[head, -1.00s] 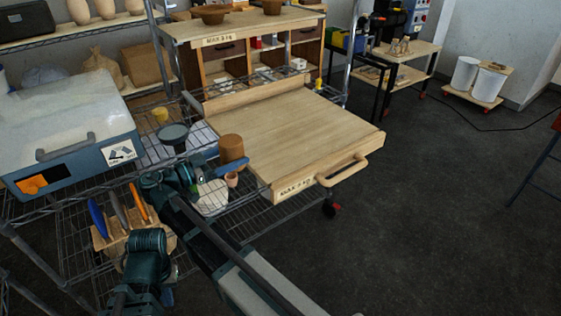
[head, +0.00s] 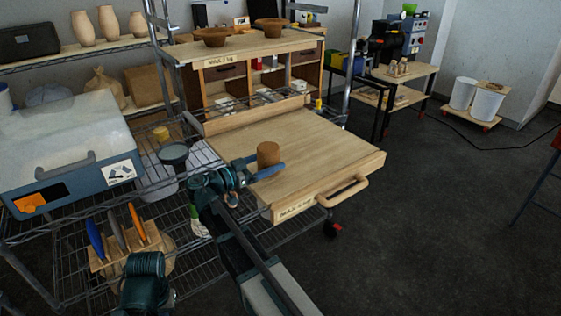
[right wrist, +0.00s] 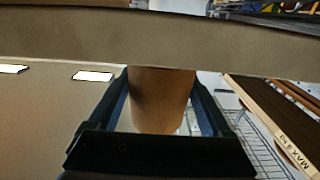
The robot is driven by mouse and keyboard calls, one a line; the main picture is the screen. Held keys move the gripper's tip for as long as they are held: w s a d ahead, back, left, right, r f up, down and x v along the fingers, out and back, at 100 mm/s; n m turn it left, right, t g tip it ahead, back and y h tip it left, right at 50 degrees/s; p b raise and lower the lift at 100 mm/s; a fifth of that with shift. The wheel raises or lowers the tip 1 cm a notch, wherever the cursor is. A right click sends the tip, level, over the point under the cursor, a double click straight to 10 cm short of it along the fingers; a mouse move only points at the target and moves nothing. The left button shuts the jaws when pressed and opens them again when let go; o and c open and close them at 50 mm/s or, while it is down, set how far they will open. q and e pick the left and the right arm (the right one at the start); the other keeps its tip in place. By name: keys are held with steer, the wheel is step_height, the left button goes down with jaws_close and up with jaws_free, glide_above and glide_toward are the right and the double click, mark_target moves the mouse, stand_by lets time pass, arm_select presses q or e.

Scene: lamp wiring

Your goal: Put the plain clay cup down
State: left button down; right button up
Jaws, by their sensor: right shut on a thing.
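The plain clay cup (head: 268,154) is a brown, roughly upright cylinder in the head view. My right gripper (head: 266,171) is shut on it, with a blue finger showing along its near side. In the right wrist view the cup (right wrist: 162,98) sits between the two dark fingers (right wrist: 162,115). In the head view it appears over the left part of the pale wooden pull-out board (head: 320,150). I cannot tell whether its base touches the board.
A wire rack (head: 175,215) lies left of the board, with a dark round dish (head: 174,152) and a blue-grey box (head: 70,150). A holder carries upright tools (head: 118,228). Two bowls (head: 210,37) (head: 270,27) stand on the shelf behind. Most of the board is clear.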

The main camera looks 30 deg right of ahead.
steer(key=shift+d, duration=0.6)
steer(key=shift+w+d, duration=0.15)
steer(key=shift+d, duration=1.1)
steer(key=shift+d+f+b, duration=0.35)
steer(key=shift+f+b, duration=0.5)
steer(key=shift+w+r, duration=0.1)
steer(key=shift+f, duration=0.2)
steer(key=o, duration=1.5)
steer(key=shift+r, duration=0.1)
steer(key=shift+c, duration=0.2)
